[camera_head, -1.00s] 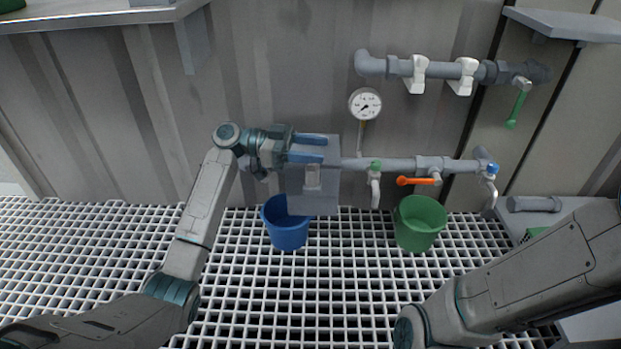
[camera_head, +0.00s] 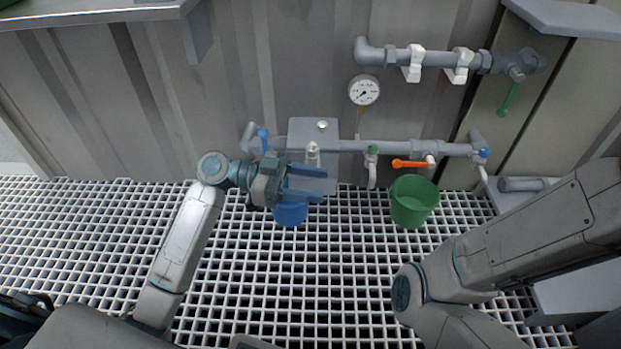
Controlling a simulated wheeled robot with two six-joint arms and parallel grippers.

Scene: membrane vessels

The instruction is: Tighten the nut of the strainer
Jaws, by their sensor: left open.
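I cannot tell for sure which fitting is the strainer, and no nut can be made out clearly. A pale upright fitting (camera_head: 313,153) sits in the lower pipe in front of a grey wall plate (camera_head: 329,132). A small silver knob (camera_head: 322,125) shows above it. My left gripper (camera_head: 322,184) is open and empty, its two blue fingers pointing right, one above the other. In the picture it lies just below the pale fitting and overlaps the plate's lower part. My right arm comes in from the right, but its gripper is out of view.
The lower pipe (camera_head: 400,146) carries a blue handle (camera_head: 263,139), a green one and an orange one (camera_head: 409,163). A gauge (camera_head: 364,90) and upper pipe (camera_head: 437,59) are above. A blue bucket (camera_head: 291,214) and a green bucket (camera_head: 414,203) stand on the grating.

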